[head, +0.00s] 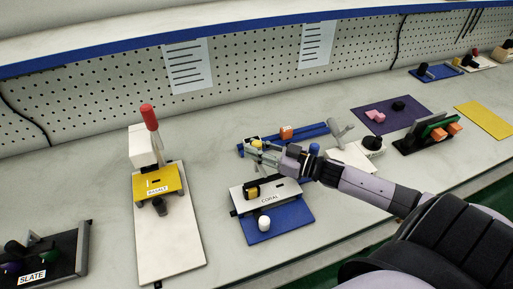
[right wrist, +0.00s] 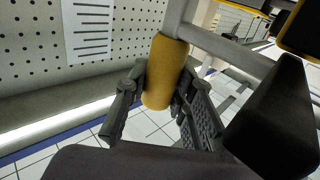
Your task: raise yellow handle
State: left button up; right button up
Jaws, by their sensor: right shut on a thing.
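The yellow handle (right wrist: 162,80) is a rounded grip on a grey bar in the right wrist view. My right gripper (right wrist: 158,105) is shut on it, with a finger on either side of the grip. In the head view, the right gripper (head: 262,153) is above the back of the fixture labelled CORAL (head: 273,199), and a small bit of yellow handle (head: 256,144) shows at its fingers. The fingers partly hide the handle there. My left gripper is not in view.
A white-based press with a red handle (head: 149,117) and yellow block (head: 157,182) stands left of the CORAL fixture. A SLATE fixture (head: 50,257) is at lower left. A purple mat (head: 390,120) lies to the right. A pegboard wall (head: 240,82) runs behind. Bench between the press and CORAL is clear.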

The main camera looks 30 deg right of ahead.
grip_shut()
dwell(0.4)
